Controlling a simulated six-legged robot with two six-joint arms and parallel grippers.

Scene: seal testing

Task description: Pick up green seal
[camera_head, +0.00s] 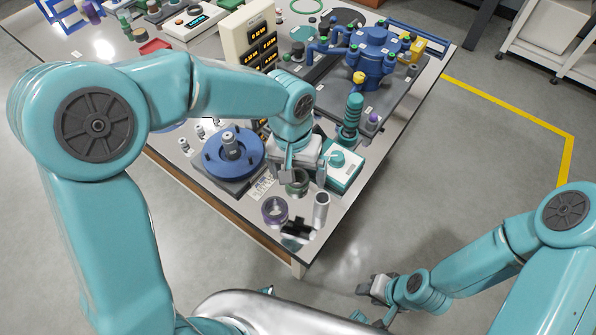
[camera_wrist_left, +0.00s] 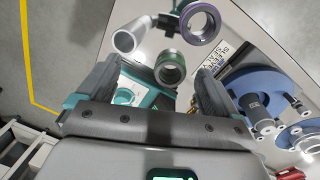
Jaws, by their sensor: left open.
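The green seal (camera_head: 300,186) is a dark green ring standing near the table's front corner, partly hidden by my left gripper in the head view.
A purple ring (camera_head: 275,211), a pale grey tube (camera_head: 321,211) and a black piece (camera_head: 297,230) stand close by. A blue round fixture (camera_head: 232,160) is to the left. A teal-and-white device (camera_head: 345,168) is to the right. A blue pump-like machine (camera_head: 372,55) stands behind.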

